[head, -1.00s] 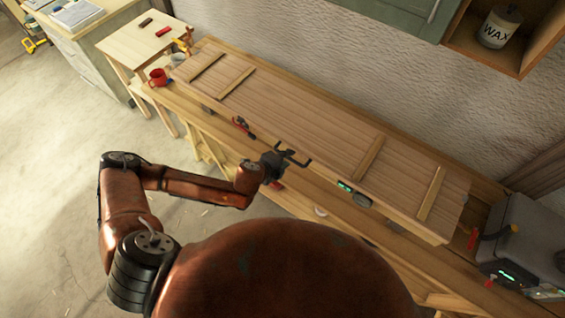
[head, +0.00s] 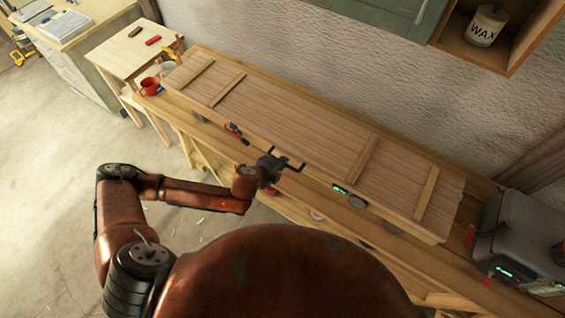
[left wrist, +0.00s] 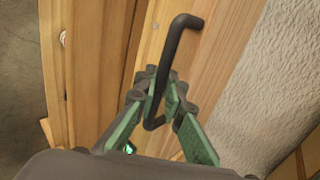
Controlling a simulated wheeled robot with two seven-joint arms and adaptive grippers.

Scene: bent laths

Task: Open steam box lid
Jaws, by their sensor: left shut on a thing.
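The steam box lid (head: 290,125) is a long, light wooden plank panel with cross battens, lying along the workbench. It looks shut; I see no clear gap under it. A black bar handle (head: 301,167) sits at its front edge, and it also shows in the left wrist view (left wrist: 178,40). My left gripper (head: 279,163) is at the handle, reaching in from the front. In the left wrist view its green-padded fingers (left wrist: 160,88) are closed around the bar. The box under the lid is mostly hidden. My right gripper is out of view.
A red clamp-like tool (head: 236,133) is at the front edge, left of the handle. A small gauge (head: 357,203) is right of it. A grey machine (head: 520,235) stands at the right end. A red mug (head: 150,86) is at the left. The wall is close behind.

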